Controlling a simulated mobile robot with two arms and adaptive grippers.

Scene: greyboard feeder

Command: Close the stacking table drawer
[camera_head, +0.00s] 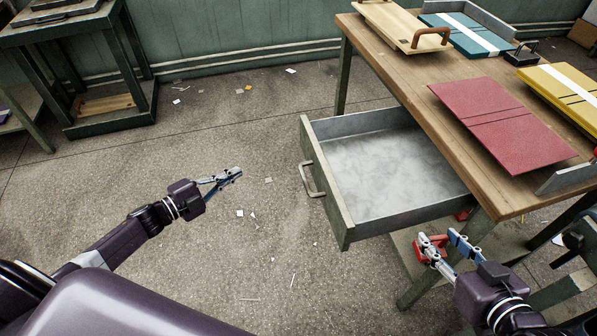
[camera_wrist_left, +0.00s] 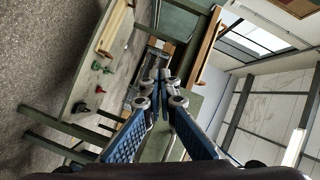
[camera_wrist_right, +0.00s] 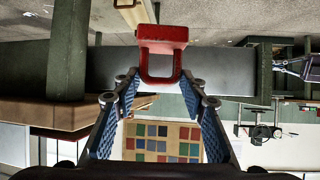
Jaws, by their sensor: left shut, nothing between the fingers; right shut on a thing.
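The drawer (camera_head: 388,165) of the stacking table (camera_head: 400,55) is pulled out to the left. Its grey metal inside looks empty, and a metal handle (camera_head: 311,180) is on its green front. My left gripper (camera_head: 232,174) is shut and empty over the floor, left of the handle and apart from it. Its closed fingers also show in the left wrist view (camera_wrist_left: 165,80). My right gripper (camera_head: 444,240) is near the table's front leg, right of and below the drawer. It is shut on a red looped piece (camera_wrist_right: 162,50), which shows between its fingers in the right wrist view.
On the tabletop lie a red board (camera_head: 500,122), a teal board (camera_head: 462,38), a yellow board (camera_head: 565,85) and a wooden tray (camera_head: 405,25) with handles. A green bench (camera_head: 75,60) stands at the back left. The floor left of the drawer is open, with paper scraps.

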